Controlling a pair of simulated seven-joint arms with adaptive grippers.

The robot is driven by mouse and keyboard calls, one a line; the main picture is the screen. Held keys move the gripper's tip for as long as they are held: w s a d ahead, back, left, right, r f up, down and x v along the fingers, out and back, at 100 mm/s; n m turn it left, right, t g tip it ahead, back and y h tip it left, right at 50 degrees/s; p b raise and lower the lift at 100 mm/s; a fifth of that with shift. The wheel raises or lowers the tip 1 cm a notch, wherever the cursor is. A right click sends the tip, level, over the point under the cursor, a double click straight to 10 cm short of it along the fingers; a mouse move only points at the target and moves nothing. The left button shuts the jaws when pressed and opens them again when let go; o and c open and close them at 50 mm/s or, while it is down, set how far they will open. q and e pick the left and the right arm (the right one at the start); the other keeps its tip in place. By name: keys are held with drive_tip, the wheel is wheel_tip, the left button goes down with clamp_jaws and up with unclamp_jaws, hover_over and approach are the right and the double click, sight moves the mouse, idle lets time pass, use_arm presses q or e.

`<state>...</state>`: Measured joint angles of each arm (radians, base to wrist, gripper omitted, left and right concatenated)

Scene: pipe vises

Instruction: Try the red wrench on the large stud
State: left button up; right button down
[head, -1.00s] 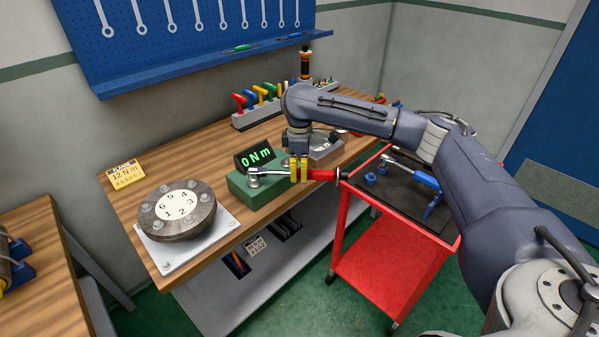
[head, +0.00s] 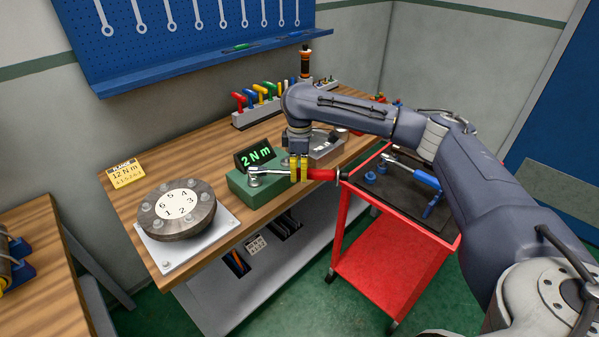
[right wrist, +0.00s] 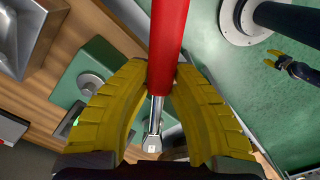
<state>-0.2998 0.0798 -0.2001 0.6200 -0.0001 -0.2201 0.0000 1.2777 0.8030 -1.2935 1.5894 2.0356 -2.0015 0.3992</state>
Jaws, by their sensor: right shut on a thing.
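The red wrench (head: 322,174) has a red handle and a steel shaft. My right gripper (head: 298,172) is shut on it, with yellow fingers around the shaft by the handle. The wrench lies about level, its head on a stud (head: 254,179) of the green block (head: 245,194). The block's display (head: 258,156) reads 2 N m. In the right wrist view the handle (right wrist: 168,40) passes between the fingers, and another round stud (right wrist: 90,86) shows on the block. I cannot tell which stud is larger. My left gripper (right wrist: 271,58) is small there, apparently open and empty.
A round flange (head: 176,212) with numbered bolts sits left of the block. A red cart (head: 385,268) at right bears a blue-handled wrench (head: 425,178). Coloured T-handles (head: 262,95) stand in a rack behind. A grey metal device (head: 326,150) is close behind my right gripper.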

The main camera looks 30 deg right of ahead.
drive_tip(key=shift+s+a+m, duration=0.65)
drive_tip(key=shift+s+m, duration=0.25)
idle(1.3)
drive_tip(key=shift+w+d+n, duration=0.65)
drive_tip(key=shift+w+n, duration=0.25)
drive_tip(key=shift+r, duration=0.2)
drive_tip(key=shift+r, duration=2.3)
